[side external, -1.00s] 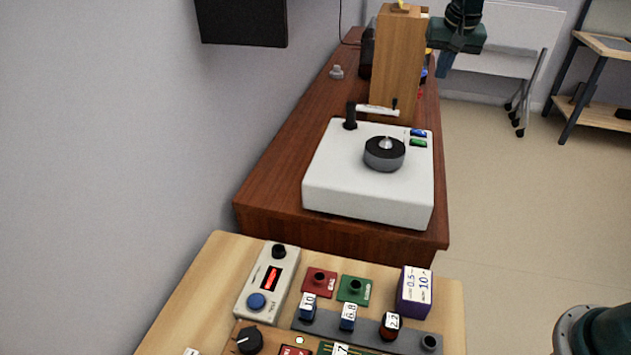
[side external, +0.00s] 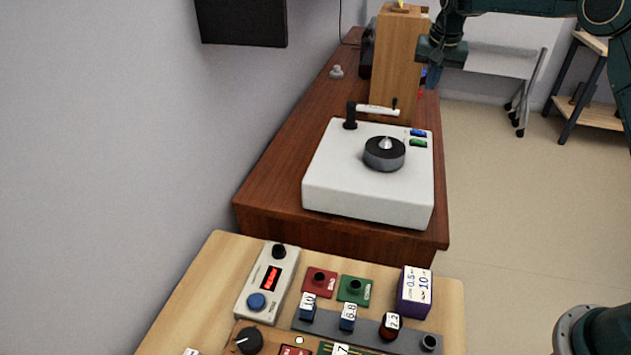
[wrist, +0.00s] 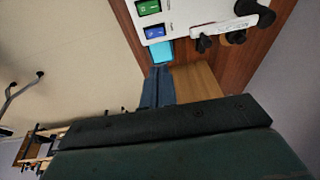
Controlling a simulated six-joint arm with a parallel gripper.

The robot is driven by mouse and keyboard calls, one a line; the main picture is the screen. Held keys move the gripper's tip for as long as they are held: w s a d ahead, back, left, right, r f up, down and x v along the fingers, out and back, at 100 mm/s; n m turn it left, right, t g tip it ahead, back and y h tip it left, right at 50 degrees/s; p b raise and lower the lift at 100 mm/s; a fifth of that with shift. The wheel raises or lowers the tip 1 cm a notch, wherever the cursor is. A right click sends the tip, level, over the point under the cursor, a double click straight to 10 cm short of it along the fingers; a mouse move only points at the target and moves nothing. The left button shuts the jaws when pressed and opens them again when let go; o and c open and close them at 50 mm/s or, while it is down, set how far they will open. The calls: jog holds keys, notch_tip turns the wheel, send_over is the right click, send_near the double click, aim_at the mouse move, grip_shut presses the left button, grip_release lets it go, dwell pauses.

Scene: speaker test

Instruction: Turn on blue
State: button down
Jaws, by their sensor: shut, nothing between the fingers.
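The white turntable (side external: 335,190) sits on a dark wooden cabinet. A blue button (side external: 418,132) and a green button (side external: 418,143) are at its back right corner. In the wrist view, the blue button (wrist: 154,32) lies just beyond my fingers and the green button (wrist: 147,7) is farther off. My gripper (side external: 433,82) is shut and empty, fingers down, beside the wooden speaker (side external: 393,65), above and behind the buttons. My blue fingers (wrist: 157,74) also show in the wrist view, apart from the blue button. A cyan patch lies between them; I cannot tell what it is.
The tonearm (side external: 378,109) lies at the turntable's back, before the speaker. A front workbench (side external: 198,285) holds an electronics panel with several blocks. A dark screen (side external: 242,22) hangs at the left wall. Open floor lies right of the cabinet.

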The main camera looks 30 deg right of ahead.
send_near(415, 131)
jog(key=x, duration=0.5)
jog(key=shift+w+d+f, duration=0.1)
jog(key=shift+w+d, duration=0.2)
jog(key=shift+d, duration=0.1)
jog(key=shift+f, duration=0.6)
jog(key=shift+w+a+f, duration=0.15)
jog(key=shift+f, duration=0.15)
jog(key=shift+s+d+r, duration=0.15)
jog(key=shift+s+d, duration=0.4)
jog(key=shift+s, duration=0.05)
jog(key=shift+r, duration=0.15)
